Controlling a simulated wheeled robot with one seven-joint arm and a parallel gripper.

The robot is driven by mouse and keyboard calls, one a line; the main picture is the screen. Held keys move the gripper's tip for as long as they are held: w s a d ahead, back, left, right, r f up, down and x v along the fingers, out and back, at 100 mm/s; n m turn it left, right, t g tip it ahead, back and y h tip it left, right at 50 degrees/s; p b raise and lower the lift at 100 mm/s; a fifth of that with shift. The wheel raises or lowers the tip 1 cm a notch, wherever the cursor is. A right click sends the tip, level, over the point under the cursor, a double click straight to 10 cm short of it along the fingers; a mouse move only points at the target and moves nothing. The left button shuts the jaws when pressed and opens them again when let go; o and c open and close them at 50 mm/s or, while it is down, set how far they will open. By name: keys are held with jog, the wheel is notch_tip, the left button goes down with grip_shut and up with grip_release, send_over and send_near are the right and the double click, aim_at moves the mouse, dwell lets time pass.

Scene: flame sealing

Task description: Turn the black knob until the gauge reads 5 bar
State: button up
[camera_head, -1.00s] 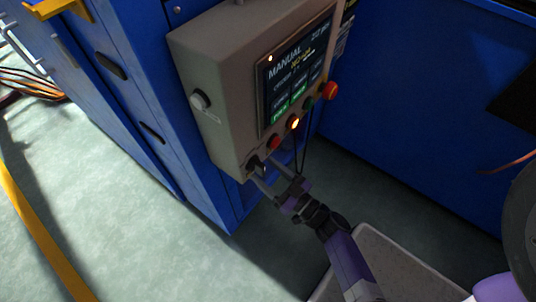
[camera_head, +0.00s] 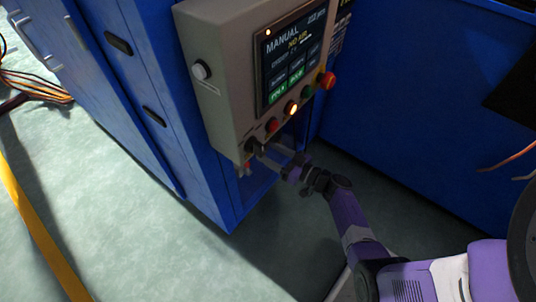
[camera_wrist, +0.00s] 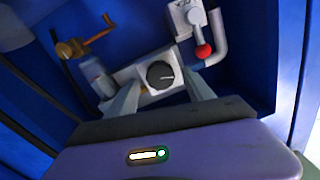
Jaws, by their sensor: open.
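The black knob (camera_wrist: 160,74) is round with a light mark and sits on a pale block in a blue recess, in the wrist view. My gripper (camera_wrist: 163,84) is open, its two fingers pointing at the block, one to each side of the knob. I cannot tell whether they touch it. In the head view my gripper (camera_head: 270,160) is just under the grey control box, and the knob cannot be made out there. No gauge dial can be read in either view.
In the wrist view a red ball-ended lever (camera_wrist: 204,51) is right of the knob, and a brass fitting (camera_wrist: 82,46) and grey cylinder (camera_wrist: 97,75) are left. The control box (camera_head: 222,75) overhangs my gripper; its screen (camera_head: 293,52) reads MANUAL and NO AIR.

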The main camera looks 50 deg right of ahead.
jog(key=shift+w, duration=0.65)
grip_shut()
jog(key=shift+a, duration=0.1)
jog(key=shift+r+n, duration=0.1)
jog(key=shift+n, duration=0.2)
